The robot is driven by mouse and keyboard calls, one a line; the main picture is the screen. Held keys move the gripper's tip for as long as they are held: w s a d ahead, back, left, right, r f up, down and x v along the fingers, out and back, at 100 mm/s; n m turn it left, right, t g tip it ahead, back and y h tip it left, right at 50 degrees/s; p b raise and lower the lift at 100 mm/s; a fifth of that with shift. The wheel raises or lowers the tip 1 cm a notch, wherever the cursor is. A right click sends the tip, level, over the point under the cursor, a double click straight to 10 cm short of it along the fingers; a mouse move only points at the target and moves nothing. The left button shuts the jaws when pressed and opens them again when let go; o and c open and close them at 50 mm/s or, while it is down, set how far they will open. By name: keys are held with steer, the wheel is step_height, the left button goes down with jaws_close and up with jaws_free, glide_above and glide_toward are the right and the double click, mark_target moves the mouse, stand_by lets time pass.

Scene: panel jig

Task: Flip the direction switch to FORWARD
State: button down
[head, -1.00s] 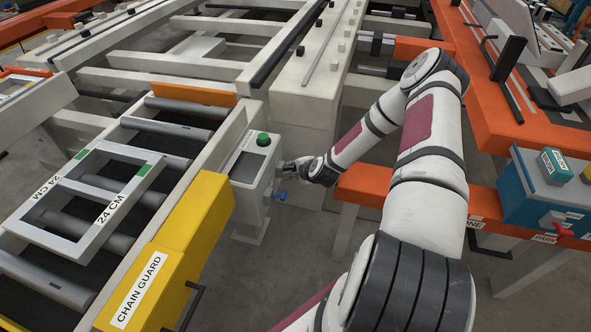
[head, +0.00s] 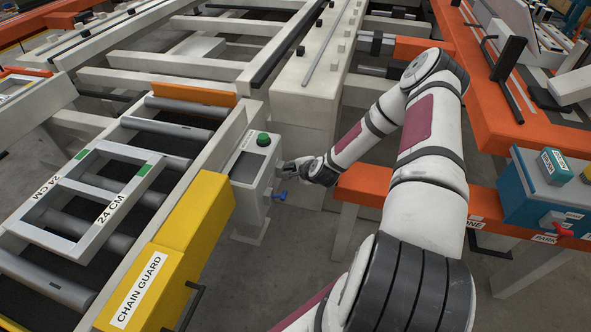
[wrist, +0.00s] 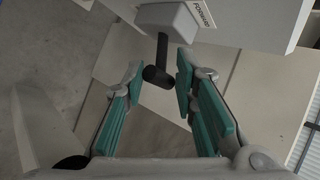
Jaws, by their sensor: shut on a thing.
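The direction switch is a black lever (wrist: 161,58) under a pale grey housing (wrist: 170,18) in the wrist view. A small label (wrist: 203,12) on the housing is turned and seems to read FORWARD. The lever's thick black end sits between the teal-padded fingers of my gripper (wrist: 160,83), which is shut on it. In the head view my gripper (head: 289,168) is at the right side of a grey control box (head: 247,172) with a green button (head: 263,139). The lever itself is hidden there, so its position is unclear.
A blue handle (head: 279,196) sticks out just below my gripper. A yellow chain guard (head: 185,235) and roller conveyor (head: 100,235) lie left, with a 24 CM frame (head: 109,208) on top. An orange beam (head: 420,196) runs close beside my forearm. A blue box (head: 535,200) stands at right.

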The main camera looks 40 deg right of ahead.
steer(key=shift+a, duration=0.45)
steer(key=c, duration=1.5)
jaws_free()
steer(key=shift+d, duration=0.2)
steer(key=shift+s+d+r, duration=0.1)
steer(key=shift+s+r, duration=0.25)
steer(key=v, duration=1.1)
